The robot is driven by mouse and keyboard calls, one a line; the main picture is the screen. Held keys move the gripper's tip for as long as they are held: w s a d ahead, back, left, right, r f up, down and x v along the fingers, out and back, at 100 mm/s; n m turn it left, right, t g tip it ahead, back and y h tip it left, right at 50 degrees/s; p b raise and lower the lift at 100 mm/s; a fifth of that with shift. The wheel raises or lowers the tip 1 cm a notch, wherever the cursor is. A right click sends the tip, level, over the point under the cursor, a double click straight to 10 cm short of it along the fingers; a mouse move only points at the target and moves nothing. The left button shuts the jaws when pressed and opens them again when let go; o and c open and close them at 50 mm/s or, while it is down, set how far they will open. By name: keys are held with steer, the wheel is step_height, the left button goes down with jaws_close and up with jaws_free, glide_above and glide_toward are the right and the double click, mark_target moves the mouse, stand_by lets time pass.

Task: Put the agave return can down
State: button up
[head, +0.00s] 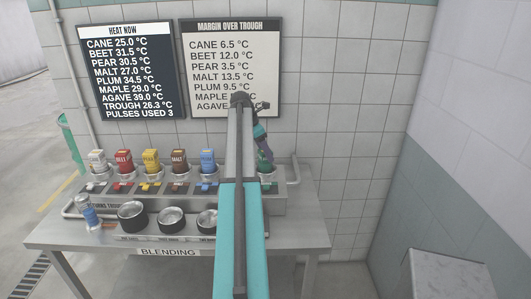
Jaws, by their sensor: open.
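The agave return can is most likely the green can (266,171) at the right end of the row on the steel bench, mostly covered by my arm's end. It appears to sit in the last place of the row. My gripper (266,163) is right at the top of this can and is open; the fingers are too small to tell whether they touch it.
White (96,160), red (124,160), yellow (151,160), brown (179,160) and blue (207,160) cans stand left of my arm. My arm hides the place right of the blue can. Tiled walls close off the back and right.

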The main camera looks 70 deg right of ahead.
steer(key=b+v, duration=0.2)
steer(key=v, duration=0.9)
steer(key=shift+r+b, duration=0.25)
steer(key=shift+b, duration=0.1)
stand_by(0.4)
